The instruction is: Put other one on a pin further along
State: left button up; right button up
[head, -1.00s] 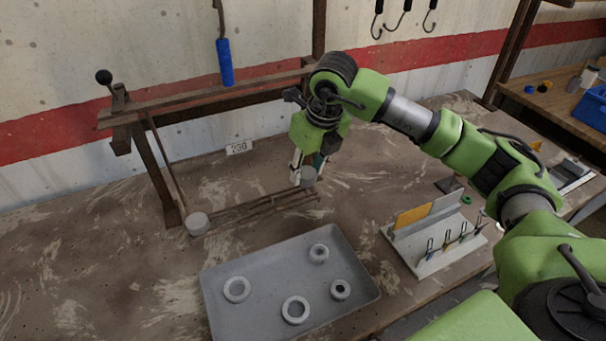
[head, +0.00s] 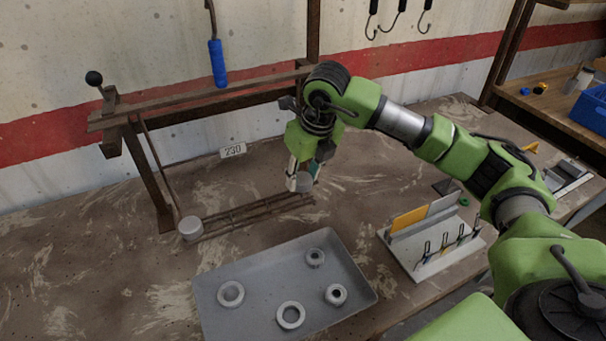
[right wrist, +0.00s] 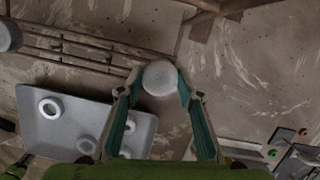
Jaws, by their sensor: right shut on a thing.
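A grey round cylinder (head: 304,183) is between the fingertips of my right gripper (head: 303,178), near the right end of the low rail (head: 250,212). In the right wrist view the gripper (right wrist: 160,88) is shut on this cylinder (right wrist: 160,77), whose round top faces the camera. I cannot tell whether its underside touches the rail. A second grey cylinder (head: 190,228) stands at the rail's left end, and it also shows at the left edge of the right wrist view (right wrist: 8,35). Pins on the rail are too small to make out. My left gripper is not in view.
A grey tray (head: 240,272) with several grey rings lies in front of the rail. A white holder (head: 425,262) with small tools and a yellow plate stands to the right. A wooden frame (head: 150,175) with a ball-ended lever rises behind the rail's left end.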

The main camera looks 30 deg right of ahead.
jog(key=shift+f, duration=0.15)
jog(key=shift+f+b, duration=1.25)
jog(key=shift+b, duration=0.1)
jog(key=shift+f, duration=0.1)
jog(key=o, duration=1.1)
